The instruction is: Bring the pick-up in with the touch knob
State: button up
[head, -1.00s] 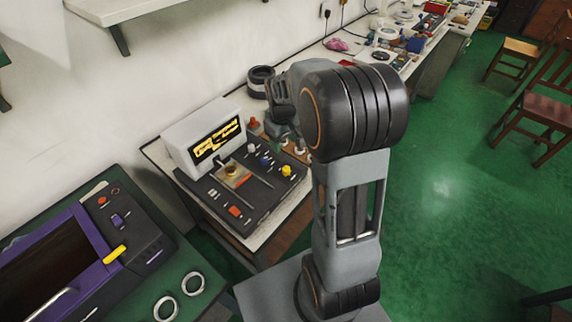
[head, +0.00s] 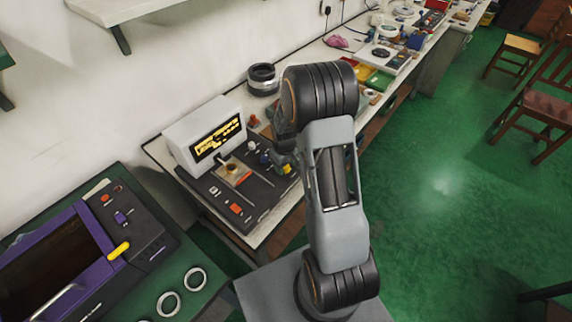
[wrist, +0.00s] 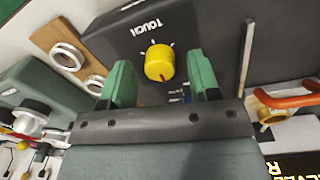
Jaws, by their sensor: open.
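The yellow touch knob (wrist: 159,63), under the printed word TOUCH, stands on the dark panel (wrist: 135,38) in the wrist view. My gripper (wrist: 162,80) is open, with a green finger to each side of the knob and a gap to both. I cannot tell how high the fingertips are above the panel. A brass ring (wrist: 266,104) with an orange forked part (wrist: 298,99) shows at the right of the wrist view. I cannot tell for certain which part is the pick-up.
The white display box (head: 204,137) stands behind the panel. A dark ring stack (head: 262,79) is on the bench behind my arm. A thin rod (wrist: 246,60) lies right of the knob. Two pale rings (head: 168,304) (head: 195,279) lie on the green table at lower left.

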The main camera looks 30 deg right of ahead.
jog(key=shift+f, duration=0.2)
jog(key=shift+c, duration=0.5)
jog(key=c, duration=0.8)
